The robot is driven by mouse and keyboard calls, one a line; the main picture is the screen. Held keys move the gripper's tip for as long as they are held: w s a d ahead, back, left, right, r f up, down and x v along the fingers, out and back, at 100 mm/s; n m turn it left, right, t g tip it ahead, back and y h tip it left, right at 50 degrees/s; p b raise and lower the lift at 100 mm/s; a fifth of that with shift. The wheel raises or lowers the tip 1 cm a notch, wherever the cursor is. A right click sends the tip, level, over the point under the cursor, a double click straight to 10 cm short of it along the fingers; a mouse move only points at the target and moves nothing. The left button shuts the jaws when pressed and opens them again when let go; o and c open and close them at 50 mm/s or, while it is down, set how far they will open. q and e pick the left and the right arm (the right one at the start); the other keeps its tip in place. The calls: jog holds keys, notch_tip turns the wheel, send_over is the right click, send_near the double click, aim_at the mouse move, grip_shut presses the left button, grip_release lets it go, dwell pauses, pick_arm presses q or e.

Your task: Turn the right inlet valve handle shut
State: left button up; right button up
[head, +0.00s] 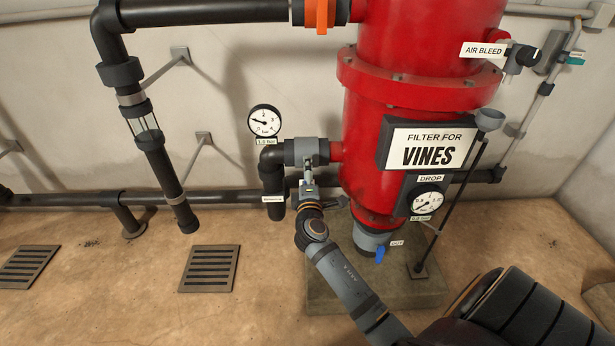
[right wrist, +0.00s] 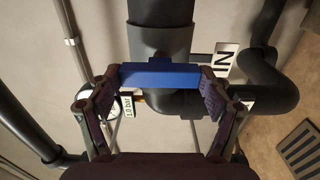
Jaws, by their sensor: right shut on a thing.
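The inlet valve is a grey body (head: 306,151) on the dark pipe left of the red filter tank. Its handle is a blue bar (right wrist: 160,76) in the right wrist view, lying crosswise over the pipe in that picture. My right gripper (right wrist: 160,88) has one finger at each end of this bar and is shut on it. In the head view my right gripper (head: 308,182) is just below the valve body and hides most of the handle. My left gripper is not in view.
The red tank (head: 385,170) stands right of my gripper on a concrete plinth (head: 420,288). A round gauge (head: 265,121) is on the wall to the left. A blue drain handle (head: 380,253) is under the tank. Pipes run along the wall. The floor at left has drain grates (head: 209,268).

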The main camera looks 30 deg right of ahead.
jog(key=shift+f, duration=0.1)
dwell(0.3)
jog(key=o, duration=1.1)
jog(key=shift+s, duration=0.1)
jog(key=v, duration=0.7)
jog(key=shift+s+a, duration=0.1)
jog(key=shift+s, duration=0.1)
